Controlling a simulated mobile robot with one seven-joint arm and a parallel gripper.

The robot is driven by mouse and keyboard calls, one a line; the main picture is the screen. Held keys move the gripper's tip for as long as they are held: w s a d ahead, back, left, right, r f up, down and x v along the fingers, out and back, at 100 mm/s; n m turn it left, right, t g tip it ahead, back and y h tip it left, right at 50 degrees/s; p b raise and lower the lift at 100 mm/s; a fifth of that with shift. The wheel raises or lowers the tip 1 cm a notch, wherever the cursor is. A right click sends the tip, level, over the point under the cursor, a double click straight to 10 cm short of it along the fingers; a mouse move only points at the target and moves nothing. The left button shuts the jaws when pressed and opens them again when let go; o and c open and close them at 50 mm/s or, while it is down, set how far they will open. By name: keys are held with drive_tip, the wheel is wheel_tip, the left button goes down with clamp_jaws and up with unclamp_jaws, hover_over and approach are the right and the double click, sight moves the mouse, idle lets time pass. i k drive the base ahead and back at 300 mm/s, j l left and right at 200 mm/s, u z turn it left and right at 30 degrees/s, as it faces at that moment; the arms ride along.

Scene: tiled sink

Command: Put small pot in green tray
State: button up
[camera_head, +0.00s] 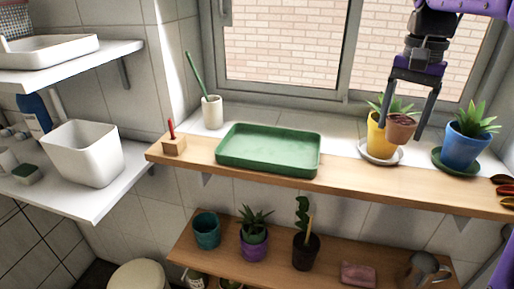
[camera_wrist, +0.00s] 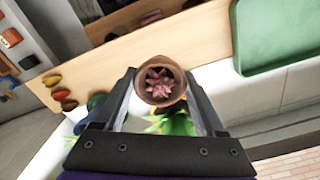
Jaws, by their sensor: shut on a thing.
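The small pot (camera_head: 400,127) is brown terracotta, with a pink succulent inside that shows in the wrist view. My gripper (camera_head: 402,133) is shut on it, one finger on each side. It looks upright in the head view, in front of the yellow pot; whether its base touches anything there is hard to tell. In the wrist view the small pot (camera_wrist: 166,102) sits between the fingers over the wooden shelf. The green tray (camera_head: 268,172) is empty on the shelf, left of my gripper. Its corner also shows in the wrist view (camera_wrist: 275,62).
A yellow pot (camera_head: 376,138) on a white saucer and a blue pot (camera_head: 468,150) on a green saucer stand by the window. A white cup (camera_head: 212,113) and a wooden block (camera_head: 174,146) are left of the tray. Bare wooden shelf (camera_head: 350,180) lies right of the tray.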

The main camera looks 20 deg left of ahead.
sight(243, 147)
drive_tip(key=j, duration=1.65)
drive_tip(key=k, duration=0.05)
